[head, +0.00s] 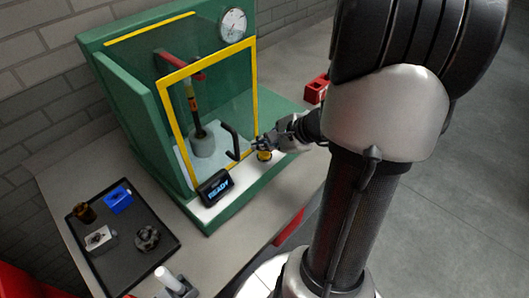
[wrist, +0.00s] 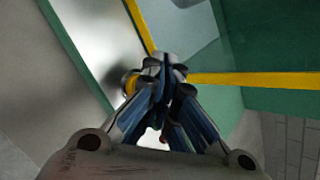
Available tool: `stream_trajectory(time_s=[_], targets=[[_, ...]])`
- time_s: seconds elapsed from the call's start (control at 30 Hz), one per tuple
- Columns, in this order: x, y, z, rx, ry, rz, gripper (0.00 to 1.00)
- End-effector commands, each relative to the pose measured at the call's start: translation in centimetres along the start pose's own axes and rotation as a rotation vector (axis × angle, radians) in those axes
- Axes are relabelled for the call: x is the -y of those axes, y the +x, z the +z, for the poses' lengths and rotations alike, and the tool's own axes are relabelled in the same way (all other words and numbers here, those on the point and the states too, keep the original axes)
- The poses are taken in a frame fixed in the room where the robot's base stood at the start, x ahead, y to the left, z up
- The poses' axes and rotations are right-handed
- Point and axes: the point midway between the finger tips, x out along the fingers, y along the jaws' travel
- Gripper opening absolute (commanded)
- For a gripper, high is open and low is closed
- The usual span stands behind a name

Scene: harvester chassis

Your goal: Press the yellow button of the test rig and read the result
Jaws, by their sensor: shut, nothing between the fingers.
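The green test rig (head: 130,130) stands on the bench with a yellow-framed door (head: 170,125) across its front. The yellow button (head: 264,155) sits on the rig's pale front ledge, right of the display (head: 214,188), which reads "READY". My gripper (head: 258,144) is shut and empty, right at the button in the head view. In the wrist view the shut fingertips (wrist: 166,62) partly hide the yellow button (wrist: 131,84) just to their left. I cannot tell whether they touch it.
A dark tray (head: 122,258) with several small parts lies at the front left of the bench. A black door handle (head: 233,142) stands close beside my gripper. A round gauge (head: 233,23) is at the rig's top. A red block (head: 316,89) sits behind my arm.

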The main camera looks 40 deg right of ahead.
Motion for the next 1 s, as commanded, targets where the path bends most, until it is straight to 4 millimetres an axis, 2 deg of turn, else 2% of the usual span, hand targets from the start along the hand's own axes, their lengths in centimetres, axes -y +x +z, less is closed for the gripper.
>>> stream_trajectory(time_s=[1.0], targets=[[-0.61,0.84,-0.61,0.0,0.0,0.0,0.0]])
